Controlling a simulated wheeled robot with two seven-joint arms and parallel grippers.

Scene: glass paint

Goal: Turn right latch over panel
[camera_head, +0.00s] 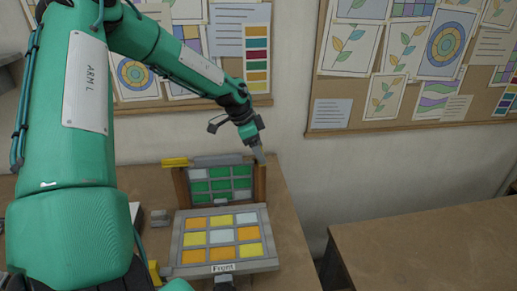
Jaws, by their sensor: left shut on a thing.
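An upright panel (219,184) of mostly green squares with a few pale ones stands in a brown frame (260,185) on the table. A yellow latch (175,162) sits at the frame's top left. A grey bar (218,160) runs along the top. My left gripper (259,156) reaches down to the frame's top right corner, where it is shut on the right latch; its fingers hide the latch, so I cannot tell how it is turned.
A tilted panel (222,237) of yellow, orange and pale squares, labelled "Front", lies before the frame. Small grey blocks (159,217) stand to its left. The brown table (287,240) is bare to the right. Another table (430,245) stands beyond a gap.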

